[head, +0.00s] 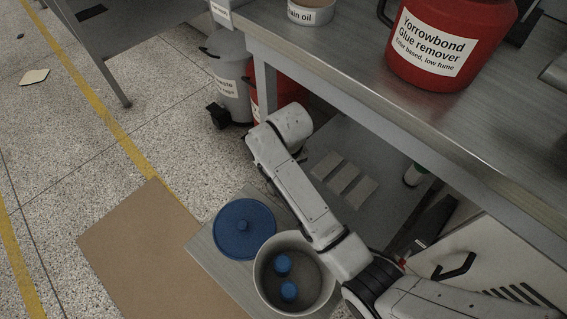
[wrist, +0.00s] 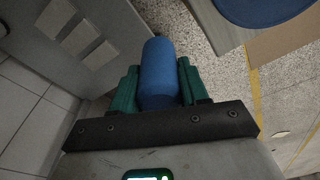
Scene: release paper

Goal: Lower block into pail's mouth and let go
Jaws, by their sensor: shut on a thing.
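My gripper (wrist: 158,75) has teal fingers shut on a blue cylindrical block (wrist: 160,70) in the wrist view. The block's far end points away from the wrist, over speckled floor. In the head view my arm hides the gripper and the held block. The pail (head: 260,291) is pale, round and open at the top, at the lower middle of the head view. Two blue blocks (head: 283,263) lie inside it. My arm passes just right of the pail's rim, and its far end is well beyond the pail, near the bench.
A blue round lid (head: 245,232) lies beside the pail; part of a blue disc (wrist: 262,8) shows in the wrist view. A brown mat (head: 150,255) lies left. The bench (head: 345,60) overhangs at right with a red container (head: 440,70). A grey bin (head: 228,85) stands behind.

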